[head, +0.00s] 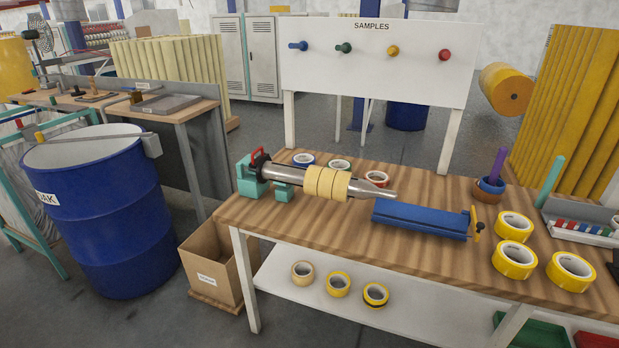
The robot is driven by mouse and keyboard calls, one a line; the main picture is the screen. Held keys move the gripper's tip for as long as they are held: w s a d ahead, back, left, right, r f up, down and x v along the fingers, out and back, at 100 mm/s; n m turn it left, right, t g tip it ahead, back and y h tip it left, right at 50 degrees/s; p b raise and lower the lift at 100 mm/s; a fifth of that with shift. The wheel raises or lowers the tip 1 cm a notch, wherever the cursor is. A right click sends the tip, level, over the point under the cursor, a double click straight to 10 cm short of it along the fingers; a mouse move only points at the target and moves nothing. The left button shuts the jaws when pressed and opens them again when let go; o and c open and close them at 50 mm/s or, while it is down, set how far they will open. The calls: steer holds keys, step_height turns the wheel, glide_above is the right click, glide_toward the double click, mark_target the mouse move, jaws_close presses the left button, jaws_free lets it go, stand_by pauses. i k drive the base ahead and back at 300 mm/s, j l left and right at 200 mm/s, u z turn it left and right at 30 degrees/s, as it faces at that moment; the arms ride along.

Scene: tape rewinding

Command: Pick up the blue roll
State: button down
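A blue roll (303,159) lies flat on the wooden workbench (405,255), near its back left edge. It has a blue rim and a pale core. The silver spindle (287,175) with yellow rolls stands in front of it and seems to overlap its lower edge in the picture. Another ring with a blue upper part (491,185) sits around or beside a purple post further right; I cannot tell whether it is a tape roll. My gripper is not in view.
A green roll (339,165) and a red roll (377,178) lie beside the blue roll. A samples board (375,75) stands behind them. A blue clamp block (420,221) lies in front. Yellow tape rolls (514,259) are at the right. A blue barrel (105,215) stands left.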

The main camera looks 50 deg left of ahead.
mark_target(304, 160)
steer(key=j+u, duration=0.7)
steer(key=j, duration=0.15)
steer(key=j+u, duration=0.35)
steer(key=i+j, duration=0.1)
steer(key=j, duration=0.45)
